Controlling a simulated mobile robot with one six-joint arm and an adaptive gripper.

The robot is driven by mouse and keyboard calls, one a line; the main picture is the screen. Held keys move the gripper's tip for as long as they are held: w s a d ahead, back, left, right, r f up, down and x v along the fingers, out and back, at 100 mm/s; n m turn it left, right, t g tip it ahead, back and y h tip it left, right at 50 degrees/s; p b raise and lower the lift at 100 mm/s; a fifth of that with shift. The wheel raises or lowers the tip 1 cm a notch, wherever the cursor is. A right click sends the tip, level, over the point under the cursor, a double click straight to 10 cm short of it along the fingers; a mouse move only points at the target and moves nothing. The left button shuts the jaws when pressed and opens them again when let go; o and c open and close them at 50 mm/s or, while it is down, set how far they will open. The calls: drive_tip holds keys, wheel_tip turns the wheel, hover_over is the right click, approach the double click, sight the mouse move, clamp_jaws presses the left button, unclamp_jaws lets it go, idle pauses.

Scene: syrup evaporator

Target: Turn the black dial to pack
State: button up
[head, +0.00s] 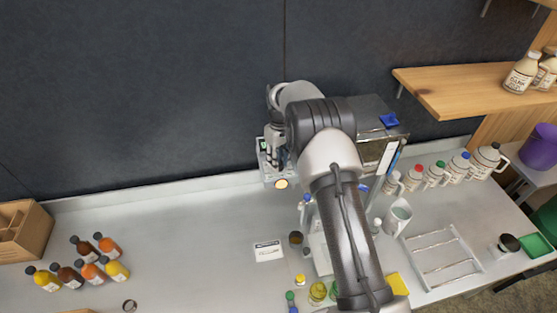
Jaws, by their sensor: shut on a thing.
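My arm crosses the middle of the head view, and my gripper (277,154) points down at the small grey control box (268,178) by the back wall. A green spot shows on the box's left side and a pale round light at its lower front. My gripper's fingers are closed at the box, shut on the black dial. The dial itself is hidden behind the fingers, so its pointer and any pack mark cannot be read.
The evaporator (375,150) stands right of my wrist, partly behind my arm. Jugs (437,174), a white pitcher (398,218) and a wire rack (442,257) stand to the right. Several bottles (88,262) stand at left. A white label card (268,251) lies in front; the counter's left middle is clear.

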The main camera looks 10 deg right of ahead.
drive_tip(key=o, duration=1.1)
drive_tip(key=r, duration=1.2)
drive_tip(key=shift+w+d, duration=0.1)
drive_tip(key=shift+d, duration=0.1)
drive_tip(key=shift+r, duration=0.1)
